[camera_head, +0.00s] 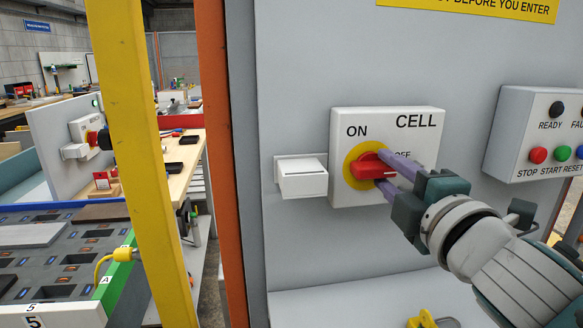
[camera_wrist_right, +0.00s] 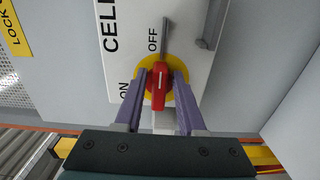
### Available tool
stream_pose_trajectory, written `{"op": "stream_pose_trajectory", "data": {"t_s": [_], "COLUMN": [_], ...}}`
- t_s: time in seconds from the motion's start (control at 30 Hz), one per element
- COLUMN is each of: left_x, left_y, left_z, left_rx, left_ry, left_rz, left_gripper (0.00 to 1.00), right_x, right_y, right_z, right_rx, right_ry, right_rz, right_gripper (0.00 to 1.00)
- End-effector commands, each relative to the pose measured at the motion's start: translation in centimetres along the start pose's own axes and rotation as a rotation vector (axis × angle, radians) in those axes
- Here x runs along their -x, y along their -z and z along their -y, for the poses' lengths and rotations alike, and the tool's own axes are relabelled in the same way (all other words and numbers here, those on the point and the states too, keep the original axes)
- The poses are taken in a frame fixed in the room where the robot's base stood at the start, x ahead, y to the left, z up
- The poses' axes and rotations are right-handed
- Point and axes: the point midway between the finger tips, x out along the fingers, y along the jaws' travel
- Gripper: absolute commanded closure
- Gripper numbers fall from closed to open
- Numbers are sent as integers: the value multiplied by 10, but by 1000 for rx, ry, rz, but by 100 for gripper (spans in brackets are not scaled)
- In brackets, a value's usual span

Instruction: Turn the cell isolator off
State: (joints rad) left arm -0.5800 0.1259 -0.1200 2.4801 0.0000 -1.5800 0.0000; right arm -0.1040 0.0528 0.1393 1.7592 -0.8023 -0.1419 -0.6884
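The cell isolator is a white box (camera_head: 432,125) marked CELL, ON and OFF, on a grey panel. Its red handle (camera_head: 368,166) sits on a yellow disc (camera_head: 352,158). The handle lies about level, its white mark toward the right; the OFF label is partly hidden behind a finger. My right gripper (camera_head: 391,172) has its two purple fingers at the handle, one above and one below. In the right wrist view the red handle (camera_wrist_right: 159,84) stands between the fingertips (camera_wrist_right: 160,78); I cannot tell whether both touch it. My left gripper is not in view.
A small white box (camera_head: 301,178) juts out left of the isolator. A button box (camera_head: 540,130) is at the right. An orange post (camera_head: 222,150) and a yellow post (camera_head: 140,150) stand left of the panel. A yellow object (camera_head: 424,320) lies below.

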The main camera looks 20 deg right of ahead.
Motion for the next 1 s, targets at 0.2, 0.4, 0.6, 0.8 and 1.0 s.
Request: {"op": "stream_pose_trajectory", "data": {"t_s": [0.2, 0.4, 0.6, 0.8, 1.0], "left_x": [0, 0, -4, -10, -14], "left_y": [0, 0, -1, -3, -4], "left_z": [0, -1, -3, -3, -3], "left_rx": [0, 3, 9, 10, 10], "left_ry": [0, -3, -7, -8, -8], "left_rz": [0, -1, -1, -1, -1], "left_gripper": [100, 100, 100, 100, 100], "right_x": [0, 4, 32, 70, 94], "right_y": [0, 0, 0, 0, 0], "right_z": [0, 1, 2, 3, 2], "right_rx": [2, 3, 3, 2, 1], "right_ry": [0, 1, 2, 3, 2], "right_rz": [0, 0, 0, 1, 1], "right_gripper": [48, 48, 48, 48, 48]}}
